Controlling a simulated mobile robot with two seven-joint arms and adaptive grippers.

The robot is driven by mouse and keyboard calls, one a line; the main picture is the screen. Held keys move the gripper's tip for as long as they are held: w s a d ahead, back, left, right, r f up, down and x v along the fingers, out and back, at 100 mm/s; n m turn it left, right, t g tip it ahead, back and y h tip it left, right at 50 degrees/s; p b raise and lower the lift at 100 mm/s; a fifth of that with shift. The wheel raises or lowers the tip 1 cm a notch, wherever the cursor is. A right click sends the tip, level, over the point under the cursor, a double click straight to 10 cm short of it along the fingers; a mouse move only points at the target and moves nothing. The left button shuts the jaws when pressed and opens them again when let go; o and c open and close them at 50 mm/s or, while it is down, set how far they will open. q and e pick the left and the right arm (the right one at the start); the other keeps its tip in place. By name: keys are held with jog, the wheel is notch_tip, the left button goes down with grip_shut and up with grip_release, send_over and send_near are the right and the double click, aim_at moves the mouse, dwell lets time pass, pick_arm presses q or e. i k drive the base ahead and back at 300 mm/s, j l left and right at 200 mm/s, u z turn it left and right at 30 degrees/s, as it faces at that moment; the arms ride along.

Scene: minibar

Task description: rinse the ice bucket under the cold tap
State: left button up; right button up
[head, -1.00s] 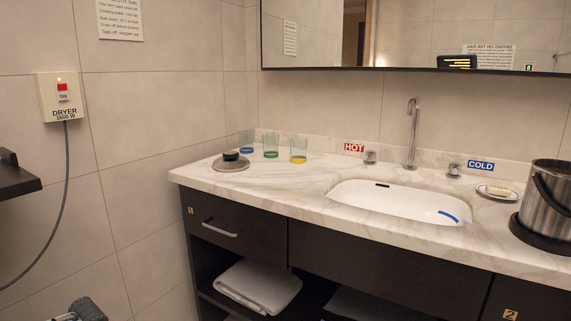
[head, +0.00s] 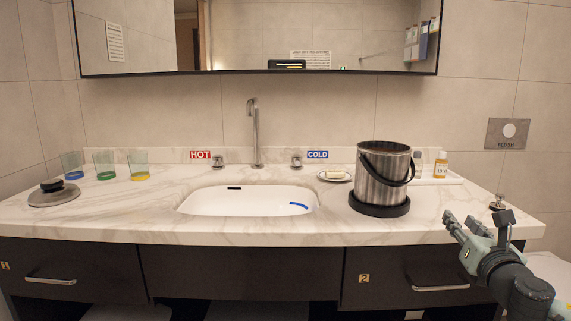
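The steel ice bucket (head: 374,180) stands upright on a round black base (head: 379,208) to the right of the sink, its black handle hanging down the front. Its lid is off, and a black-knobbed lid (head: 54,193) lies at the counter's left end. The white sink basin (head: 235,201) holds a blue strip at its right side. The tap spout (head: 254,130) rises behind it. The cold tap knob (head: 296,161) is beside the blue COLD label (head: 317,155). My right gripper (head: 464,222) is at the counter's front edge, right of the bucket, open and apart from it. My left gripper is out of view.
Three glasses with blue, green and yellow bases stand at left, including the yellow one (head: 139,165). A soap dish (head: 334,177) sits between the cold knob and bucket. A tray (head: 440,180) with small bottles (head: 440,164) is behind right. The HOT knob (head: 217,162) is left of the spout.

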aim_at(297, 163)
jog(key=i+j+u, duration=0.1)
jog(key=i+j, duration=0.15)
jog(key=j, duration=0.2)
jog(key=i+j, duration=0.2)
jog(key=j, duration=0.25)
jog(key=i+l+u, duration=0.2)
jog(key=i, duration=0.55)
